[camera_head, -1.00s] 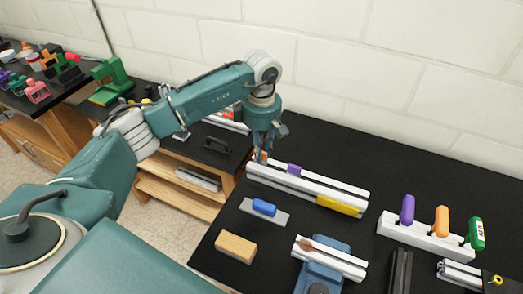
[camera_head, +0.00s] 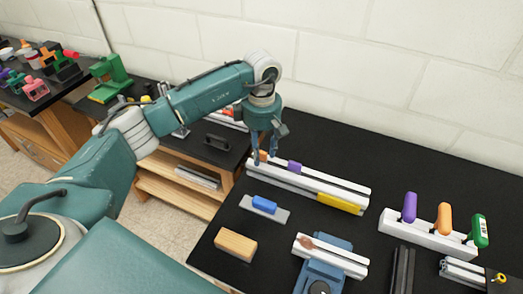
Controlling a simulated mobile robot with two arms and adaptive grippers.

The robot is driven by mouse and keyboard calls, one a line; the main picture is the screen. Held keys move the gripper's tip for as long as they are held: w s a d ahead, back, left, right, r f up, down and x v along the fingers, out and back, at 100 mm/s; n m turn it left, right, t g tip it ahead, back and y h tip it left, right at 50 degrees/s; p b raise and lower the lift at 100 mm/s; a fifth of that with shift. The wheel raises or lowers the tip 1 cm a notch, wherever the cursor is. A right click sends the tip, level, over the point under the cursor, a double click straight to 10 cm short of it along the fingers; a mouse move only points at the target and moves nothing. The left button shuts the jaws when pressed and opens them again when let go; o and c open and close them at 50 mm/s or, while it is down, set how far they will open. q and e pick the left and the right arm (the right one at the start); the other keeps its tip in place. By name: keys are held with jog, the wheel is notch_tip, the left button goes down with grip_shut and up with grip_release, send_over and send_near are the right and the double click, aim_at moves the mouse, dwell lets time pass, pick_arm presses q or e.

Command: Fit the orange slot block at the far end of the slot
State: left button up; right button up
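The white slotted extrusion (camera_head: 330,180) lies on the black bench top, running from upper left to lower right. The small orange slot block (camera_head: 263,156) sits at the extrusion's left end, partly hidden by my gripper; how deep it sits in the slot is too small to tell. A purple block (camera_head: 294,166) sits on the slot a little to its right, and a yellow block (camera_head: 341,204) is at the front face near the right end. My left gripper (camera_head: 267,154) is over the left end with its fingers spread around or just above the orange block. My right gripper is out of view.
A blue-handled float (camera_head: 264,205) and a wooden block (camera_head: 236,245) lie in front of the extrusion. A blue fixture (camera_head: 323,276) and a white rack (camera_head: 428,238) with purple, orange and green handles stand to the right. The bench behind the extrusion is clear.

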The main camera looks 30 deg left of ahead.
aim_at(261, 151)
pick_arm(q)
notch_tip(261, 151, up, 12)
dwell(0.4)
jog(key=shift+f, duration=0.15)
dwell(0.3)
